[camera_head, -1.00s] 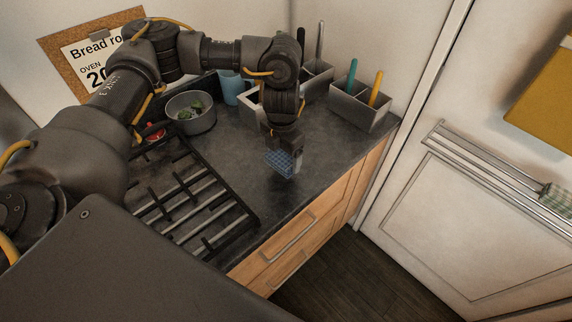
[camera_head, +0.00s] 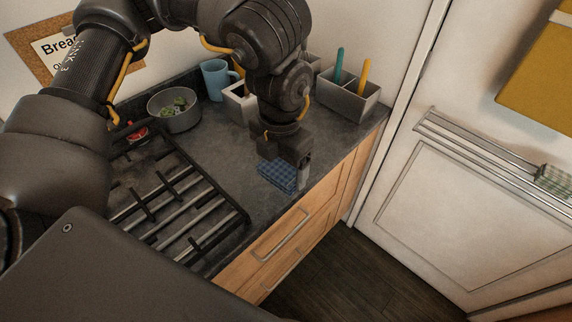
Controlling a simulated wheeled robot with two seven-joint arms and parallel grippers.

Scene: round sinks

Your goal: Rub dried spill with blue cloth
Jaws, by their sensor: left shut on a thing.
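My left gripper (camera_head: 301,176) points down over the dark countertop (camera_head: 215,136), near its front edge. It is shut on the blue checked cloth (camera_head: 276,176), which shows beside and below the fingers, at or just above the counter surface. I cannot tell whether the cloth touches the counter. No dried spill can be made out clearly; the gripper and cloth hide part of the counter. My right gripper is not in view.
A black stove grate (camera_head: 180,205) lies left of the cloth. Behind stand a grey pot (camera_head: 174,113) with green bits, a blue mug (camera_head: 214,78) and a grey utensil holder (camera_head: 348,97). Wooden drawers (camera_head: 290,232) are below the counter edge.

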